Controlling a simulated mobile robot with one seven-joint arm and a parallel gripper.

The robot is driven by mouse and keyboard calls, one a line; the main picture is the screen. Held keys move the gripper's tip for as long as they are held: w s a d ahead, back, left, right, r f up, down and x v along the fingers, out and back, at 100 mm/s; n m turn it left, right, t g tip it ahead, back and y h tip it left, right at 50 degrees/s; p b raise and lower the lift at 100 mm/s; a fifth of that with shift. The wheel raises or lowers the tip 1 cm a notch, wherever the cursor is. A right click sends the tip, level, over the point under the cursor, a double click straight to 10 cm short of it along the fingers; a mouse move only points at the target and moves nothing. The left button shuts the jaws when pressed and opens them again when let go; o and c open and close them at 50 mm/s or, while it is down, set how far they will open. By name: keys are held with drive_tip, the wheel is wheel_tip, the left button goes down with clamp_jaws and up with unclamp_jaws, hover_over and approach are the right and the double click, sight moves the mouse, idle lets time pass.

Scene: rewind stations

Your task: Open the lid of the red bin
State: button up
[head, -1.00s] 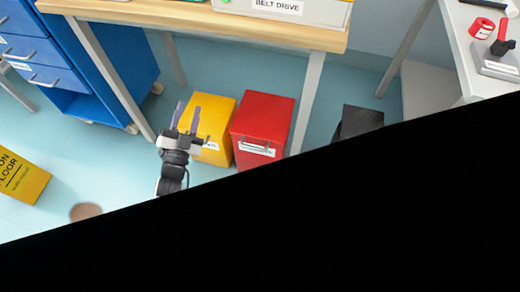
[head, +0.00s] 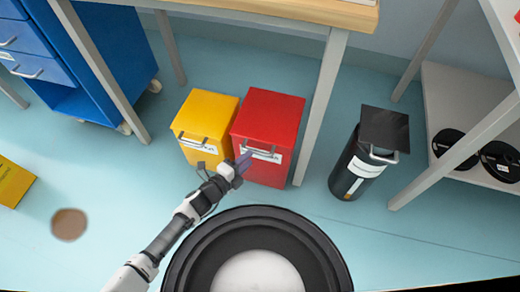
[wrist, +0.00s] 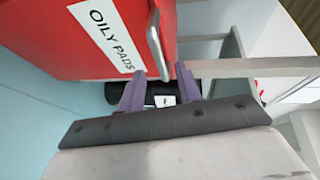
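The red bin (head: 270,118) stands on the floor under the wooden table, its lid closed. A metal handle (head: 263,148) runs along the lid's front edge, above a white label. In the wrist view the red bin (wrist: 110,22) fills the upper left; its label reads "OILY PADS". The handle (wrist: 154,40) there reaches down toward the gap between my fingertips. My gripper (head: 243,160) is at the left front of the red bin, close to the handle. In the wrist view my gripper (wrist: 161,80) has its purple fingers apart; I cannot tell whether they touch the handle.
A yellow bin (head: 206,115) stands directly left of the red one. A table leg (head: 318,105) is close on its right. A black bin (head: 358,165) with a flat lid stands further right. The floor in front is partly hidden by my own body.

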drive_tip(key=x, duration=0.7)
drive_tip(key=shift+b, duration=0.35)
drive_tip(key=shift+w, duration=0.1)
drive_tip(key=c, duration=0.6)
drive_tip(key=shift+f, duration=0.1)
clamp_jaws()
